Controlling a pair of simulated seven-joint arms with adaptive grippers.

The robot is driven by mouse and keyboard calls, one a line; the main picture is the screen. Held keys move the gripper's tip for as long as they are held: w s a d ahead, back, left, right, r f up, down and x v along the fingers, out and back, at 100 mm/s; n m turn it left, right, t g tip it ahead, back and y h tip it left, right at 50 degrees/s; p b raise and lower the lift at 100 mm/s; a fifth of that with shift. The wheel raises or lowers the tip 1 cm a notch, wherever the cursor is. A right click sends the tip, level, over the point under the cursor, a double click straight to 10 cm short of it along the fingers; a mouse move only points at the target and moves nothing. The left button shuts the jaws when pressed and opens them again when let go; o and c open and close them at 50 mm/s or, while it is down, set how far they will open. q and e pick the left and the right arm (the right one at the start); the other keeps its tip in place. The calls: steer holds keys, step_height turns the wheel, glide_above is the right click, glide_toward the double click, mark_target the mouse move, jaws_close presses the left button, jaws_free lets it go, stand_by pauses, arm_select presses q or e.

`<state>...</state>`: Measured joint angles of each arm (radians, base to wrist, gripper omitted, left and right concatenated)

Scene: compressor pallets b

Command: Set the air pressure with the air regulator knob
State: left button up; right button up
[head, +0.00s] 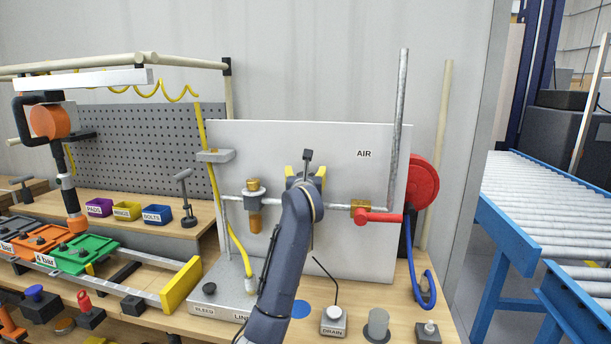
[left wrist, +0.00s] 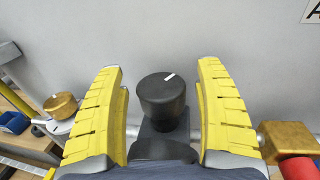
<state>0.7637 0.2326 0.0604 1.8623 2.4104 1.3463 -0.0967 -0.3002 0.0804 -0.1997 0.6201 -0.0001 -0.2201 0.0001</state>
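The air regulator knob (left wrist: 162,98) is a black cylinder with a white mark on top, standing on a dark body in front of the white panel. In the head view the knob (head: 308,155) shows as a small dark shape at the end of my left arm. My left gripper (head: 305,174) has its yellow fingers spread on either side of the knob. In the left wrist view the open left gripper (left wrist: 160,70) shows a clear gap between each finger and the knob. My right gripper is out of view.
A brass filter (head: 253,190) is left of the regulator. A red valve handle (head: 378,217) with a brass body (head: 360,204) is close on the right. The white AIR panel (head: 270,140) stands behind. A red hose reel (head: 424,182) is further right.

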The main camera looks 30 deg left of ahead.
arm_select(q)
steer(key=shift+s, duration=0.1)
steer(key=v, duration=1.1)
steer(key=shift+s+d, duration=0.25)
steer(key=shift+s, duration=0.1)
